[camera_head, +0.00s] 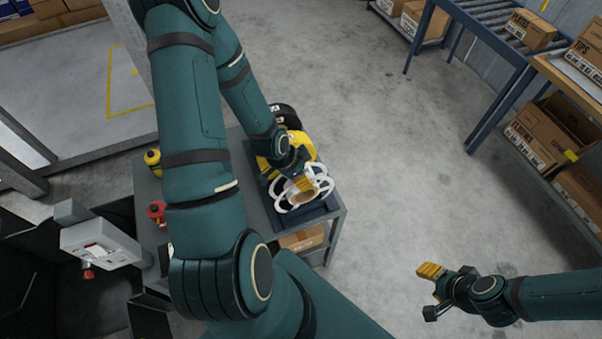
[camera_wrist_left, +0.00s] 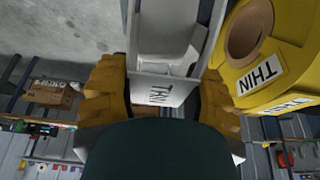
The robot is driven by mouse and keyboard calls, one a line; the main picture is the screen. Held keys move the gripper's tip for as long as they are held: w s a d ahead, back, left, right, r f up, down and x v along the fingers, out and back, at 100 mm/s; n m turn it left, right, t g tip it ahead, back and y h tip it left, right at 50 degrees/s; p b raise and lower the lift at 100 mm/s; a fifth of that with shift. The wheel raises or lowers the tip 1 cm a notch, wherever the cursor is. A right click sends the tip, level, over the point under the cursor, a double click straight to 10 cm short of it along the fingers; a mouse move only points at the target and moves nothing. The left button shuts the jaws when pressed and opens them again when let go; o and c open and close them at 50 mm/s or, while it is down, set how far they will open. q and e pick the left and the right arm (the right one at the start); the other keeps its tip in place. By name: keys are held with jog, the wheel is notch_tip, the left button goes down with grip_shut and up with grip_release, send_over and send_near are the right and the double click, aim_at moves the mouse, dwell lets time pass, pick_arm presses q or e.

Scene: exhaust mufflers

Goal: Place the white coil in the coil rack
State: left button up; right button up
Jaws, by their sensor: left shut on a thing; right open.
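The white coil (camera_head: 287,207) is a spool with open spoked flanges, at the front end of the grey cart in the head view. My left gripper (camera_head: 304,186) comes down over it and is shut on it. My right gripper (camera_head: 438,288) is open and empty above the floor at the right.
A yellow coil (camera_head: 264,167) stands right behind the white one and shows beside it in the left wrist view (camera_wrist_left: 283,50). A black coil (camera_head: 287,115) is farther back. Yellow and red items (camera_head: 156,211) stand on the cart's left. Shelves with boxes (camera_head: 533,30) line the right.

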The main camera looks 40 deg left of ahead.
pick_arm(q)
jog(key=o, duration=1.3)
jog(key=shift+c, duration=0.2)
jog(key=shift+r, duration=0.3)
jog(key=p+v, duration=0.3)
jog(key=v, duration=0.8)
jog(key=shift+s+r, duration=0.25)
jog(key=w+d+f+n+g+h, duration=0.1)
jog(key=d+f+n, duration=0.2)
jog(key=d, duration=0.8)
jog(key=w+d+f+n+h, duration=0.1)
jog(key=d+f+n, duration=0.3)
jog(key=d, duration=0.8)
jog(key=shift+w+d+f+g, duration=0.2)
jog(key=shift+f+g, duration=0.2)
jog(key=shift+f, duration=0.45)
